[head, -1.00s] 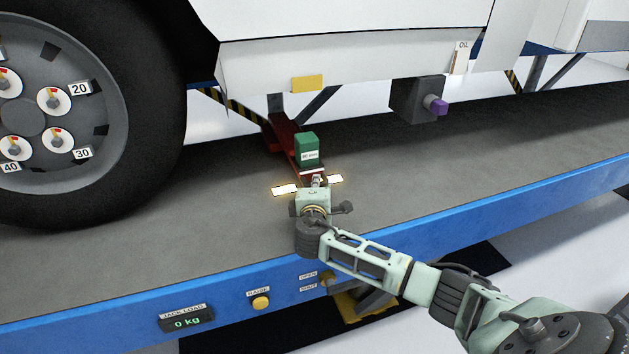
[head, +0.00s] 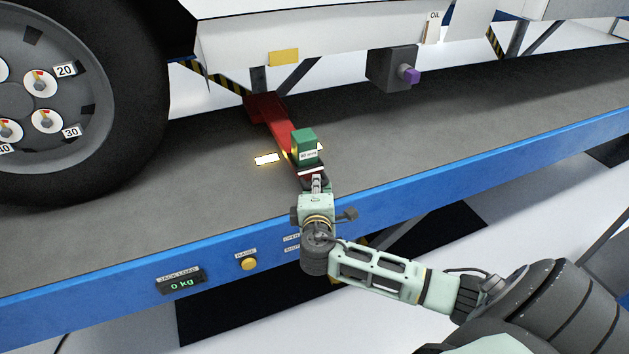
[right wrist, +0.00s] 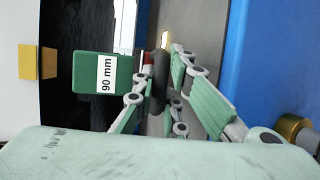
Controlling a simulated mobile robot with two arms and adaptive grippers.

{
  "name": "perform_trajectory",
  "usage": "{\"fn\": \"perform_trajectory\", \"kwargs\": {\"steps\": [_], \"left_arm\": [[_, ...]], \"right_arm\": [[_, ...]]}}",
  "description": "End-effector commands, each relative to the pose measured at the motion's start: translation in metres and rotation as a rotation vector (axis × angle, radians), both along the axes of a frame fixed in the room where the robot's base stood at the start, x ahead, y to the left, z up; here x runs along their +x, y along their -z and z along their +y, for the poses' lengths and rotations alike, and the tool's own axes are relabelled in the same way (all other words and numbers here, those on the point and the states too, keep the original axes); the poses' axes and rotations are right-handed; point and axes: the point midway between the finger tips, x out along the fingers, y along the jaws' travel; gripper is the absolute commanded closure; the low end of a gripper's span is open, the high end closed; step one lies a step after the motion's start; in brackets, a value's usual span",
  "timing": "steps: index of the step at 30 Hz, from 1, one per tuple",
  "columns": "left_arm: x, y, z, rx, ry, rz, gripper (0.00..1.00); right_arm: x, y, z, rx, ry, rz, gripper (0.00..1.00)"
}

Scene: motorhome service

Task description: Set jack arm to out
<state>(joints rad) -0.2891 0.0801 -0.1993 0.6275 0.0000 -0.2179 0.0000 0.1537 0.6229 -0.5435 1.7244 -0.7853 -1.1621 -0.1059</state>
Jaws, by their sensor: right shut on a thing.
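The red jack arm (head: 275,123) lies on the grey deck under the vehicle and reaches toward the blue front edge. A green block (head: 304,145) labelled 90 mm sits on it near its front end; the block also shows in the right wrist view (right wrist: 98,85). My right gripper (head: 317,184) is at the arm's front end. It is shut on a dark handle bar (right wrist: 158,80) there, seen between the fingers in the right wrist view. The fingers partly hide the bar. My left gripper is not in view.
The wheel (head: 105,130) stands to the left. A grey box with a purple knob (head: 411,76) hangs at right. The blue edge carries a 0 kg jack load display (head: 181,282) and a yellow RAISE button (head: 249,264).

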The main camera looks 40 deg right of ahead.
Motion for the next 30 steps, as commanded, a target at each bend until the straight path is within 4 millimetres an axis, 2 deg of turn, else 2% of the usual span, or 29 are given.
{"fn": "perform_trajectory", "kwargs": {"steps": [7, 8, 14, 24, 30], "left_arm": [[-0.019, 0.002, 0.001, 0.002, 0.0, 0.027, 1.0], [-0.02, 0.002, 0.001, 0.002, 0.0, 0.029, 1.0], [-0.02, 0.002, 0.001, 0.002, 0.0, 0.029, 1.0], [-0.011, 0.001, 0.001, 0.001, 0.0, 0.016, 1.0], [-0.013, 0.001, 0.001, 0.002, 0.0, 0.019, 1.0]], "right_arm": [[-0.002, 0.003, -0.001, -0.002, 0.003, 0.009, 1.0], [-0.002, 0.004, -0.001, -0.002, 0.003, 0.009, 0.88], [-0.002, 0.003, 0.0, 0.0, 0.003, 0.007, 0.7], [-0.002, 0.002, 0.001, 0.002, 0.001, 0.005, 0.7], [-0.022, -0.001, 0.016, 0.006, 0.0, 0.006, 0.7]]}}
